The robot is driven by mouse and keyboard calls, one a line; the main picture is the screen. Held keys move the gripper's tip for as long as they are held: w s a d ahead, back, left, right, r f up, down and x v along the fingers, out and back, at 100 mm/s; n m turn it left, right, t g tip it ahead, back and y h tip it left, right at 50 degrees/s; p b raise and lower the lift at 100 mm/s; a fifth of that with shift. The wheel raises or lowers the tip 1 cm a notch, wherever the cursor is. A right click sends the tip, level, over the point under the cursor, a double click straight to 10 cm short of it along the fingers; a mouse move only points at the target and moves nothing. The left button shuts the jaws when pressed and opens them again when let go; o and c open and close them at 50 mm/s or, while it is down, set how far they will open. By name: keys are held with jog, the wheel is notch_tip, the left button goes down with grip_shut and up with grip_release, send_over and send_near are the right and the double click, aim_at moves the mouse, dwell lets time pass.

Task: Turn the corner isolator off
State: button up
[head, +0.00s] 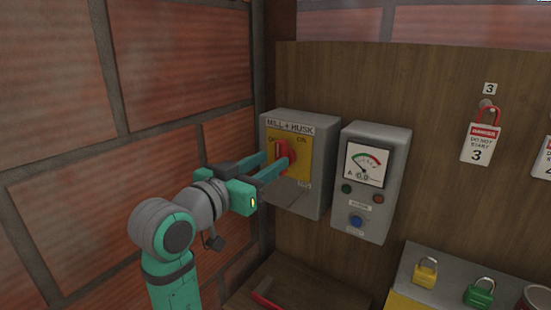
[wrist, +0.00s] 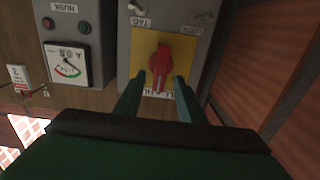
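The corner isolator (head: 318,196) is a grey box labelled MILL + HUSK, with a yellow plate and a red rotary handle (head: 283,152). In the head view, ON is printed at the plate's upper right; the upper-left word is partly hidden. The wrist view shows the isolator (wrist: 139,42) upside down, its handle (wrist: 161,64) roughly upright with a slight tilt. My gripper (head: 283,163) reaches in from the left. Its fingertips (wrist: 160,82) are apart, one on each side of the handle's near end, with visible gaps. Contact with the handle cannot be made out.
A grey meter box (head: 370,215) with a dial and buttons stands close right of the isolator. Yellow (head: 426,272) and green (head: 479,293) padlocks sit at lower right. A brick wall (head: 160,75) is close on the left.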

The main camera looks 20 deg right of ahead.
aim_at(278, 157)
jog(key=shift+x, duration=1.65)
grip_shut()
